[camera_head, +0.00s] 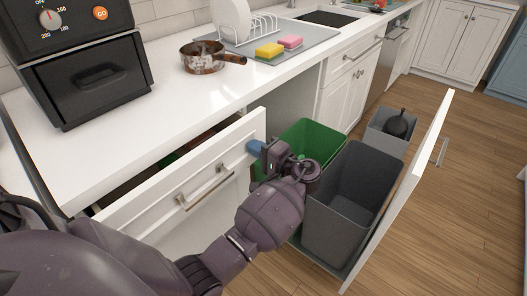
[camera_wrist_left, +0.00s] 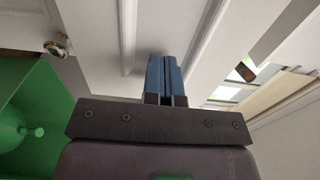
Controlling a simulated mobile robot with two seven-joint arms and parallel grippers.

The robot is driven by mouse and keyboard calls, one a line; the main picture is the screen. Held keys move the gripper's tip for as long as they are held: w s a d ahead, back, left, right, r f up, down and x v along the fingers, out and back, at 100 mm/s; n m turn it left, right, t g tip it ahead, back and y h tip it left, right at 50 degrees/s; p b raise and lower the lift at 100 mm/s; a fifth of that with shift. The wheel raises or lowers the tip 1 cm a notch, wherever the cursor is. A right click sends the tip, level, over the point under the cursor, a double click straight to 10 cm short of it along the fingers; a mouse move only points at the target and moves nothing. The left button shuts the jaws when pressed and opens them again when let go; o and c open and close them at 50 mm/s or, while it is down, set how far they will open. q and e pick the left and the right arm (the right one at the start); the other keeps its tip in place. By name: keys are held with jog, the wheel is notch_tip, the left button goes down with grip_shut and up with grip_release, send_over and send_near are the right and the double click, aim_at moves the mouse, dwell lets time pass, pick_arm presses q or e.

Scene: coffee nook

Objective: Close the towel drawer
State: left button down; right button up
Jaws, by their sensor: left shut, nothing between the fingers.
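The white drawer (camera_head: 190,181) below the counter on the left stands open. Its front panel has a metal bar handle (camera_head: 203,187), and part of its inside shows behind the panel, with dark red and green contents I cannot make out clearly. My left gripper (camera_head: 255,148) is shut and empty, with its blue fingertips at the right end of the drawer front. I cannot tell whether they touch it. In the left wrist view the blue fingers (camera_wrist_left: 165,78) are together in front of white panels. My right gripper is not in view.
A pull-out to the right is open, with a green bin (camera_head: 309,139), a grey bin (camera_head: 352,192), a smaller grey bin (camera_head: 379,127) and a tall white front (camera_head: 412,182). A pan (camera_head: 205,57), sponges and a dish rack stand on the counter. Wooden floor (camera_head: 465,200) is clear at right.

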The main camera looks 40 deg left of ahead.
pick_arm(q)
jog(key=a, duration=0.7)
jog(key=shift+w+a, duration=0.3)
jog(key=shift+a, duration=0.1)
jog(key=shift+a+r, duration=0.1)
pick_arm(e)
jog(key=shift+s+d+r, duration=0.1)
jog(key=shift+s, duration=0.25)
pick_arm(q)
jog(key=shift+a+r, duration=0.1)
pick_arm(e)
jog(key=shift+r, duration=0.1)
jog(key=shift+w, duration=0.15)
